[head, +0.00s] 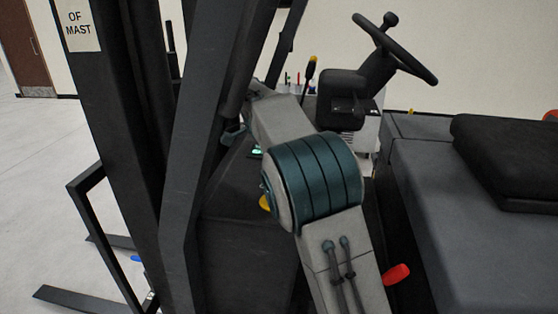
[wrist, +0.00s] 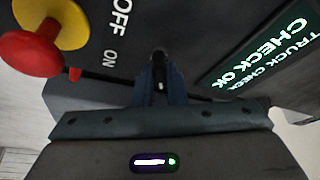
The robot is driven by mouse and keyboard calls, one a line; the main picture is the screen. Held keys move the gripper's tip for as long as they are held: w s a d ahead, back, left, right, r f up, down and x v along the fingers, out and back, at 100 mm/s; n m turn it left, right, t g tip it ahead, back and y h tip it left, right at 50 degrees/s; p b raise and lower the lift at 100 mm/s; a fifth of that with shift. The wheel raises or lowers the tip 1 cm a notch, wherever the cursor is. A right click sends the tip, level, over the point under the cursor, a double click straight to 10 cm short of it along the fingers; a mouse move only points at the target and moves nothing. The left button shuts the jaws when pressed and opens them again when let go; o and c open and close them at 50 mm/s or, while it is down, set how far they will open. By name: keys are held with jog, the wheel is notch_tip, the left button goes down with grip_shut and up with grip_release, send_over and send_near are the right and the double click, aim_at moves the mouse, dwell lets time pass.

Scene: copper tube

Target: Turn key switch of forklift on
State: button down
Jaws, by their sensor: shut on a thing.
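In the wrist view, the dark key switch (wrist: 158,58) stands out from a dark panel, and the fingers hide most of it. White OFF and ON labels (wrist: 116,28) are printed on the panel to its left. My gripper (wrist: 160,84) is shut on the key, with one finger on each side. The exact angle of the key is hard to read. In the head view my arm reaches into the forklift, and the key and fingertips are hidden behind the mast and my arm.
A red knob on a yellow base (wrist: 32,50) sits close left of my gripper. A lit display (wrist: 265,60) reading "TRUCK CHECK" and "CHECK OK" is on the right. In the head view, the steering wheel (head: 395,50), dark mast (head: 185,150) and seat (head: 505,150) surround my arm.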

jog(key=shift+r, duration=0.1)
jog(key=c, duration=1.5)
grip_release()
jog(key=shift+o, duration=0.2)
jog(key=shift+r, duration=0.35)
jog(key=r, duration=0.2)
jog(key=r+b, duration=0.1)
jog(key=shift+d+r, duration=0.35)
jog(key=shift+d, duration=0.05)
jog(key=s+d+r+b, duration=0.2)
jog(key=d+r, duration=0.4)
jog(key=d, duration=0.4)
jog(key=shift+s+r, duration=0.25)
jog(key=shift+s, duration=0.65)
jog(key=shift+d, duration=0.1)
